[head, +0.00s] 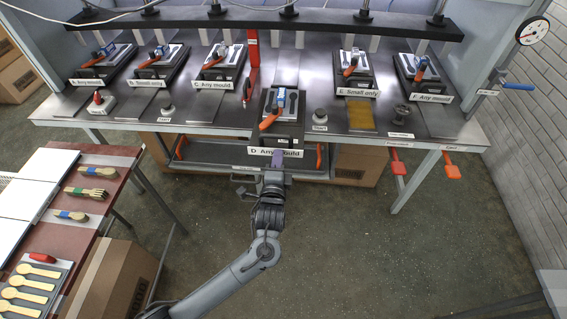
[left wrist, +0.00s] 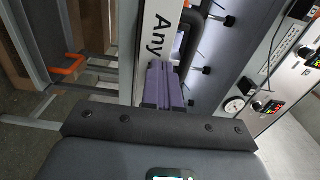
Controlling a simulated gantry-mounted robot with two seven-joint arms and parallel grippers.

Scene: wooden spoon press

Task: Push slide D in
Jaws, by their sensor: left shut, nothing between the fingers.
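Slide D (head: 288,132) is a dark block carrying a mould with an orange-handled clamp. It sits nearer the table's front edge than the other slides. Its white front label, "D Any mould" (head: 290,153), faces me; part of that label (left wrist: 158,40) shows large in the left wrist view. My left gripper (head: 277,158) is shut and empty, with its purple fingertips at the label. The fingers also show in the left wrist view (left wrist: 164,84), close to the label; I cannot tell whether they touch it. My right gripper is not in view.
Other labelled slides, such as B (head: 158,66) and E (head: 356,75), sit farther back under a dark overhead bar (head: 270,22). Grey knobs (head: 320,117) stand beside slide D's track. A side table (head: 120,161) with wooden spoons is at left. Red tabs (head: 398,168) stick out at right.

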